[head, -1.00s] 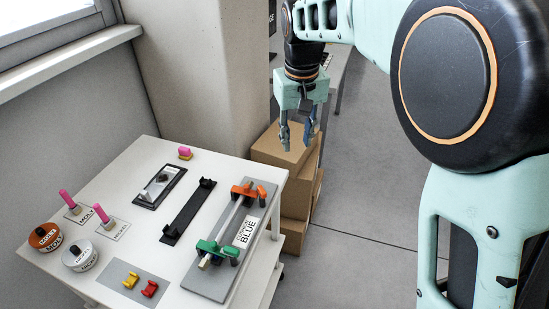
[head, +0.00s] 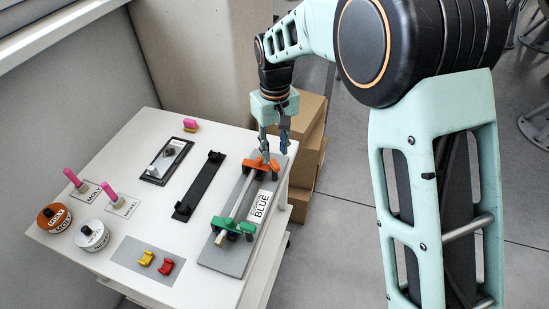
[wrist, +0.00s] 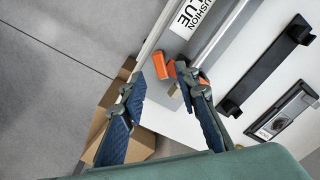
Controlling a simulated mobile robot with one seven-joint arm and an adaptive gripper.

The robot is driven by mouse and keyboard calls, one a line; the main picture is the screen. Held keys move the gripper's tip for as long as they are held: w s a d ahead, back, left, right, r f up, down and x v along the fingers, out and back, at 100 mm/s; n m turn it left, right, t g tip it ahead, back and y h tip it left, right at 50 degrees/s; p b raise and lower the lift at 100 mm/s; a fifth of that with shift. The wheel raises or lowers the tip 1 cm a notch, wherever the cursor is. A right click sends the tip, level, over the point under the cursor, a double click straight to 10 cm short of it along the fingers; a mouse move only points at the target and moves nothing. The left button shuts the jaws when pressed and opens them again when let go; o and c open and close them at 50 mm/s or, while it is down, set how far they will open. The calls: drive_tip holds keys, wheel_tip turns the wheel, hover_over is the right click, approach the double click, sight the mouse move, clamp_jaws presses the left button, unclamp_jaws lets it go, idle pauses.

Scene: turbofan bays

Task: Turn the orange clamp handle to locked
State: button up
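The orange clamp (head: 254,165) sits at the far end of a grey plate (head: 222,262) on the white cart, across a metal rod. It also shows in the wrist view (wrist: 161,67), partly hidden by one finger. The green clamp (head: 232,226) holds the near end of the rod. My gripper (head: 274,150) is just above and behind the orange clamp, fingers pointing down. In the wrist view my gripper (wrist: 160,82) is open with nothing held; the right finger overlaps the orange clamp. I cannot tell if they touch.
A white label (head: 260,206) reading BLUE lies on the plate. A black bracket strip (head: 198,187) and a black-framed device (head: 166,161) are to the left. Yellow and red clips (head: 156,262) lie in front. Cardboard boxes (head: 308,150) stand behind the cart.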

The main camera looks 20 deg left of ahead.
sight(275, 163)
drive_tip(key=shift+f, duration=2.4)
clamp_jaws()
